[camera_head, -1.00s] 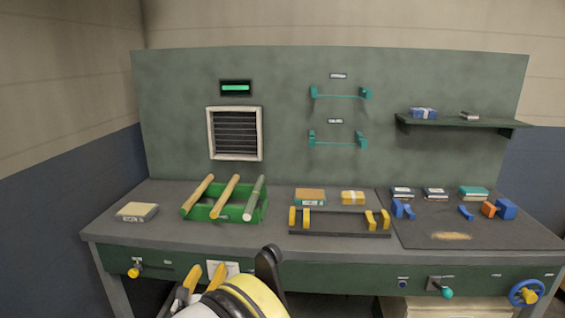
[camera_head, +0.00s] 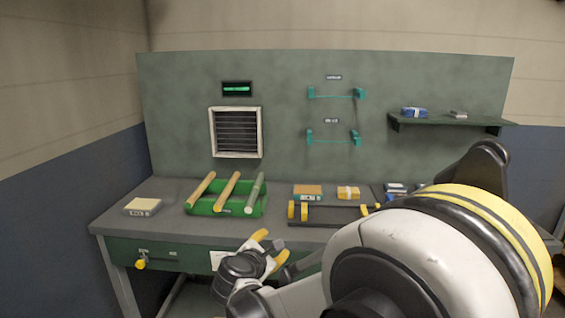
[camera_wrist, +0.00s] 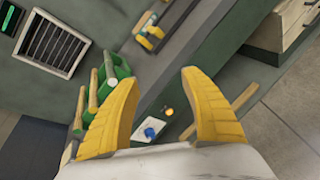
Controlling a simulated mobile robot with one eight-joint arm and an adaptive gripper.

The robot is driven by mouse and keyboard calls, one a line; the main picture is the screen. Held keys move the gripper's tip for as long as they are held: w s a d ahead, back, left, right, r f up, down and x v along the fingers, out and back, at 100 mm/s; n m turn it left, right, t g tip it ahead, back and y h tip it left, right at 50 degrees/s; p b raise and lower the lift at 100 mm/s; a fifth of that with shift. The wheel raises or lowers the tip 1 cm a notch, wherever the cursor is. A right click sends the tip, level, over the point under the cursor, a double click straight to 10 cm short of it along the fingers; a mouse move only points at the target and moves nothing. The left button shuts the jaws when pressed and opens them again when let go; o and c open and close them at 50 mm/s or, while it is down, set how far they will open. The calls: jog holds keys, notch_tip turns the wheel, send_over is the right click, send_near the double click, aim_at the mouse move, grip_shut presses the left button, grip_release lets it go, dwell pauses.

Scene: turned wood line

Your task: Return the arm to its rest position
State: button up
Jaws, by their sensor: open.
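My gripper (camera_head: 268,247) has yellow fingers and shows in front of the workbench (camera_head: 120,217), near its front edge. In the wrist view my gripper (camera_wrist: 158,108) is open, with its two yellow fingers spread wide and nothing between them in its grasp. My white and yellow arm fills the lower right of the head view and hides the right part of the bench top and front panel.
A green rack (camera_head: 222,212) with three wooden rods stands on the bench. A box (camera_head: 142,206) lies at its left and a black holder (camera_head: 328,215) at its right. A shelf (camera_head: 440,122) and teal brackets (camera_head: 334,137) are on the back panel.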

jog(key=s+d+r+m+g, duration=0.2)
jog(key=s+d+m, duration=0.4)
jog(key=d, duration=0.2)
jog(key=s+d+r+m+g, duration=0.2)
jog(key=s+d+r+m, duration=0.1)
jog(key=s+d+m, duration=0.4)
jog(key=s+d+f+m+g+y, duration=0.1)
jog(key=s+d+m+y, duration=0.1)
jog(key=s+m, duration=0.4)
jog(key=s+d+f+m+g+y, duration=0.1)
jog(key=s+d+m, duration=0.3)
jog(key=s, duration=0.9)
jog(key=f+m, duration=0.1)
jog(key=m, duration=0.1)
jog(key=shift+d+f+m+y, duration=0.25)
jog(key=shift+d+m+y, duration=0.15)
